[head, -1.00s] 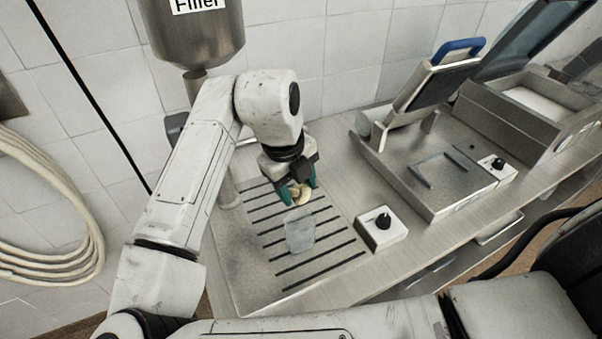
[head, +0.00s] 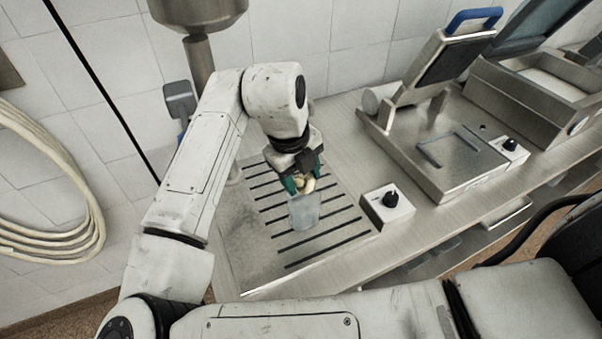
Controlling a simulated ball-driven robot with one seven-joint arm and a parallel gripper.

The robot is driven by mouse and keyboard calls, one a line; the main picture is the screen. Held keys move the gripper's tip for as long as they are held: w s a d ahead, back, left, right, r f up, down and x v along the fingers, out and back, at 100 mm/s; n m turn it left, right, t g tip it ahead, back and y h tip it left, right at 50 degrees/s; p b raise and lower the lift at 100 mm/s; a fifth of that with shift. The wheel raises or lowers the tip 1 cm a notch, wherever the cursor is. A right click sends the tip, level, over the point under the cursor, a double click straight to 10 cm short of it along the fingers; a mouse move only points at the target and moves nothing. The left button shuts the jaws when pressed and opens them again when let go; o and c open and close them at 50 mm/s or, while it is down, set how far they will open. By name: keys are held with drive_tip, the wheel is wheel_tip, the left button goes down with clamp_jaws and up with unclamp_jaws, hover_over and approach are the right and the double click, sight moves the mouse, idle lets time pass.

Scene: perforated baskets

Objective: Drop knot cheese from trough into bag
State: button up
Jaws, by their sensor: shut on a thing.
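My gripper (head: 302,186), with teal fingers, is shut on a small pale yellow knot cheese (head: 308,185). It holds the cheese at the upper end of a translucent bluish bag (head: 304,213). The bag is on the slotted steel drain plate (head: 250,240). The gripper and cheese cover the bag's top, so I cannot tell whether the cheese is above the opening or inside it. I see no trough that I can name for sure.
A steel filler (head: 197,12) hangs behind my arm. A white box with a black knob (head: 388,207) stands right of the plate. A sealing machine with a raised, blue-handled lid (head: 447,50) is further right. A coiled hose (head: 60,235) hangs on the left wall.

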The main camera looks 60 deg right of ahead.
idle(0.4)
drive_tip(key=o, duration=1.4)
drive_tip(key=shift+r, duration=0.1)
drive_tip(key=shift+s+d+p+v, duration=0.1)
drive_tip(key=shift+d+p+v, duration=0.15)
drive_tip(key=shift+p+v, duration=0.85)
drive_tip(key=shift+s+d+p+v, duration=0.1)
drive_tip(key=shift+d+p+v, duration=0.15)
drive_tip(key=shift+p+v, duration=0.85)
drive_tip(key=shift+s+d+p+v, duration=0.1)
drive_tip(key=shift+d+p+v, duration=0.25)
drive_tip(key=shift+v, duration=1.3)
drive_tip(key=shift+a+r, duration=0.1)
drive_tip(key=shift+r, duration=0.1)
